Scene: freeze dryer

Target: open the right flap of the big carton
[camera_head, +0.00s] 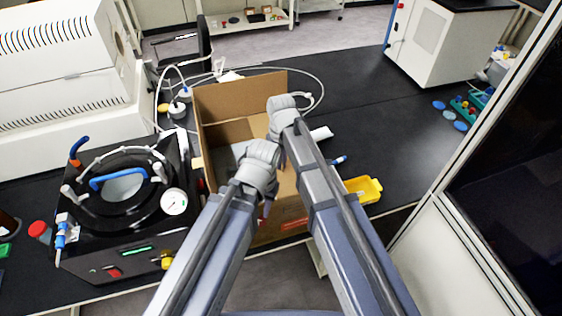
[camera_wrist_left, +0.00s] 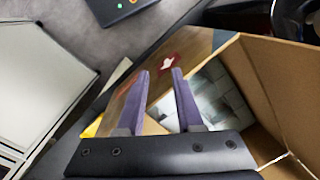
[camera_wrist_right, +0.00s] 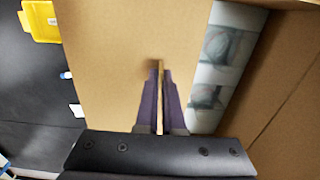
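The big carton (camera_head: 240,97) stands open in the middle of the bench, its far flap upright. In the right wrist view a broad cardboard panel (camera_wrist_right: 110,60), apparently the right flap, lies below my right gripper (camera_wrist_right: 160,72). That gripper's fingers are nearly together, with a thin tan strip between them; contact is unclear. My left gripper (camera_wrist_left: 158,72) is open at the carton's near side, its fingers spread in front of cardboard. It seems to hold nothing. Pale wrapped contents (camera_wrist_left: 222,92) show inside. My arms hide much of the carton's right side in the head view.
A yellow tray (camera_head: 365,188) lies right of the carton. A black pot-like device with a gauge (camera_head: 174,202) stands close on the left. A cable (camera_head: 318,85) loops behind the carton. The dark bench (camera_head: 375,110) is mostly clear farther right.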

